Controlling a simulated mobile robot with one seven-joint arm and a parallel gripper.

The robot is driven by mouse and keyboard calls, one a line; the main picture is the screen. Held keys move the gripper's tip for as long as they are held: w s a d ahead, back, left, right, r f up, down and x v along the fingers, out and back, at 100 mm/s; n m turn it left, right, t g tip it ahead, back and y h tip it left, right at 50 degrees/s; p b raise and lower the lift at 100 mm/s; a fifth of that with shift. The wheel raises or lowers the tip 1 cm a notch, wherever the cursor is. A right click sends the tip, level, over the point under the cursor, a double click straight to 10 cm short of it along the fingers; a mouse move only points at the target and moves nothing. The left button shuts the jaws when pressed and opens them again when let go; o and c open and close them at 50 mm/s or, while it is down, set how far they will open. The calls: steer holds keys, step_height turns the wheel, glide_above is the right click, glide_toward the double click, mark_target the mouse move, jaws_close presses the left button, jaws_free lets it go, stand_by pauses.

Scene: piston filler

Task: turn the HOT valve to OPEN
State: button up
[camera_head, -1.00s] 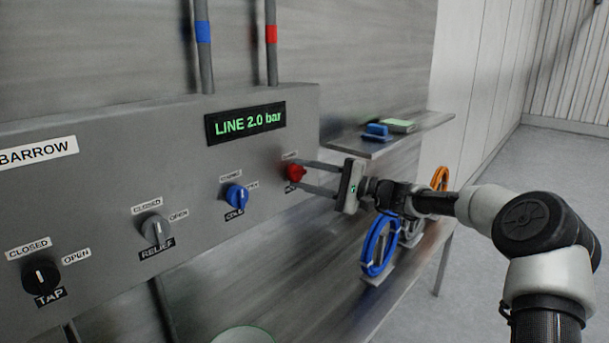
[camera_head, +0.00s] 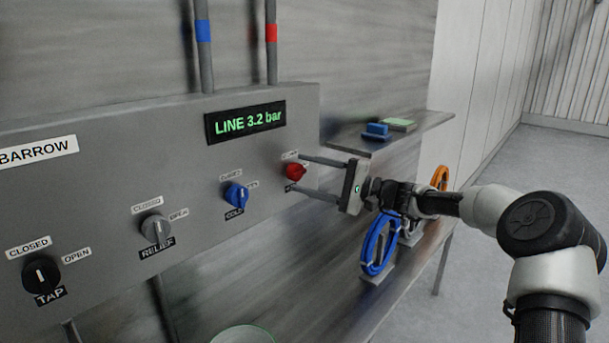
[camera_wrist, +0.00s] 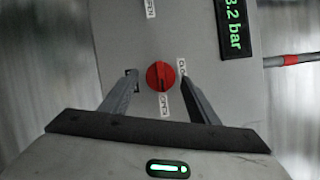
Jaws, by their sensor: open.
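The HOT valve is a red knob (camera_head: 295,171) at the right end of the grey panel. My gripper (camera_head: 297,174) reaches it from the right, its two fingers apart above and below the knob. In the wrist view the red knob (camera_wrist: 160,76) sits between the open fingers (camera_wrist: 158,80), with a gap on each side. The picture is turned there: the CLOSED label (camera_wrist: 182,68) is right of the knob and the OPEN label (camera_wrist: 165,106) below it. The knob's mark seems to point down toward OPEN, though it is small. The dark name tag is partly hidden by a finger.
The display (camera_head: 246,122) reads LINE 3.2 bar. The blue COLD knob (camera_head: 236,195), grey RELIEF knob (camera_head: 156,228) and black TAP knob (camera_head: 41,273) are to the left.

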steer(key=v, duration=1.6)
steer(key=shift+d+p, duration=0.25)
steer(key=shift+p, duration=0.05)
steer(key=shift+s+f, duration=0.1)
steer(key=shift+s, duration=0.05)
